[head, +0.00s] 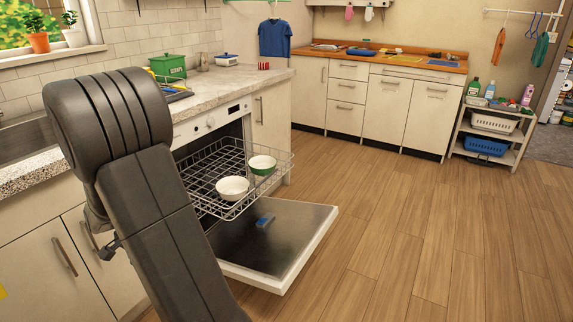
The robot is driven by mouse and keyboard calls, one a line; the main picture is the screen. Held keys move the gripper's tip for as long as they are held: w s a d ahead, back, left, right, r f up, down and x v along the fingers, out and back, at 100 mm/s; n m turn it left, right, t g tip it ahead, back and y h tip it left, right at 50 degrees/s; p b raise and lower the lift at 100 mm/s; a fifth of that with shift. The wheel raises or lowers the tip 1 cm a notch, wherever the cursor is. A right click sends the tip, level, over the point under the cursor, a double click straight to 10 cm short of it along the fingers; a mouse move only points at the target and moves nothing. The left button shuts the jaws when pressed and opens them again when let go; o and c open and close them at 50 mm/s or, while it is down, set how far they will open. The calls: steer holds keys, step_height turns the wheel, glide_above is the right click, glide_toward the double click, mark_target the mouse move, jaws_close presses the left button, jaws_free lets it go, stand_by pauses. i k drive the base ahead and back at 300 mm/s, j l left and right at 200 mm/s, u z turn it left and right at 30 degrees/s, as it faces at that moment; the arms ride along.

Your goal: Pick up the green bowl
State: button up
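The green bowl (262,168), green outside and pale inside, sits upright in the right part of the pulled-out dishwasher rack (207,166). A white bowl (232,189) sits in the same rack, just to its front left. My dark arm stands large at the left, well apart from the green bowl. A small dark part sticking out behind the arm's left side looks like my gripper (109,248). It is mostly hidden by the arm, so its fingers cannot be made out. Nothing is seen held.
The dishwasher door (275,252) is folded down below the rack, with a small blue item (264,220) on it. The counter (225,85) above carries a green box (168,66). A shelf with baskets (490,135) stands far right. The wooden floor (410,230) to the right is clear.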

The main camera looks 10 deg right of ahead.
mark_target(263, 165)
steer(key=i+l, duration=0.15)
steer(key=l, duration=0.25)
steer(key=i+l, duration=0.15)
steer(key=l, duration=0.25)
steer(key=i+l+u, duration=0.1)
steer(key=l, duration=0.3)
steer(key=i+l, duration=0.15)
steer(key=l, duration=0.25)
steer(key=i+l, duration=0.15)
steer(key=l, duration=0.25)
steer(key=i+l+u, duration=0.1)
steer(key=l, duration=0.3)
steer(key=i+l+u, duration=0.1)
steer(key=i+l, duration=0.35)
steer(key=i, duration=0.15)
steer(key=i+l, duration=0.5)
steer(key=i+j, duration=0.15)
steer(key=i, duration=0.3)
steer(key=u, duration=0.05)
